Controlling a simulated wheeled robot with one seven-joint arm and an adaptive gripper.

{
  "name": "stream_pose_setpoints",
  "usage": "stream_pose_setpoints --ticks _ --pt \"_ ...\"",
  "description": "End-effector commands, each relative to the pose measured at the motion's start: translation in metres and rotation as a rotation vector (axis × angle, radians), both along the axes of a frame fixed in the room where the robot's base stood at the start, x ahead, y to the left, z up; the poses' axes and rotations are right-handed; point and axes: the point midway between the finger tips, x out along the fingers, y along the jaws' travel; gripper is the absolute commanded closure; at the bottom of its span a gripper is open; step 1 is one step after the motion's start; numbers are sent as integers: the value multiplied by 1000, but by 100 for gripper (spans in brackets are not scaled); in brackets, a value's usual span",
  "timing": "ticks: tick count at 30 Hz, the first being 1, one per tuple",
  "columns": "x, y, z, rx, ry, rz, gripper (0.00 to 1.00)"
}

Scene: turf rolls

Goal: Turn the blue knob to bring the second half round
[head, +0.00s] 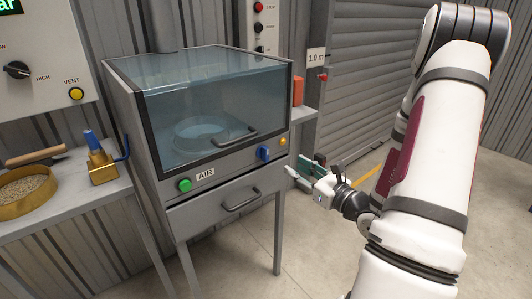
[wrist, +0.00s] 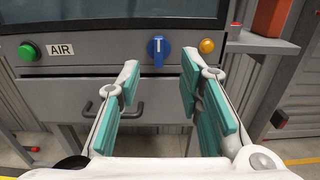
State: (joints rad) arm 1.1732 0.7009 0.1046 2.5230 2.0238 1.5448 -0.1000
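The blue knob (head: 263,153) is on the front panel of a grey cabinet (head: 225,169) with a glass hood. My gripper (head: 300,166) is right of the cabinet front in the head view. In the wrist view my gripper (wrist: 158,90) is open, with teal pads apart and nothing between them. A round dish (head: 201,133) shows dimly behind the glass.
A green button (wrist: 27,52) and AIR label lie left of the knob; a yellow button (wrist: 206,46) lies right. A drawer handle (head: 241,200) sticks out below. A side shelf (wrist: 262,43) holds an orange box (wrist: 273,17). Open floor lies right of the cabinet.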

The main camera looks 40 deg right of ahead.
Motion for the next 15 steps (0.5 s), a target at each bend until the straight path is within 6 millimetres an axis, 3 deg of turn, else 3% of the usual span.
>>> stream_pose_setpoints --ticks 15 --pt "96 6 1 -3 -2 8 67"
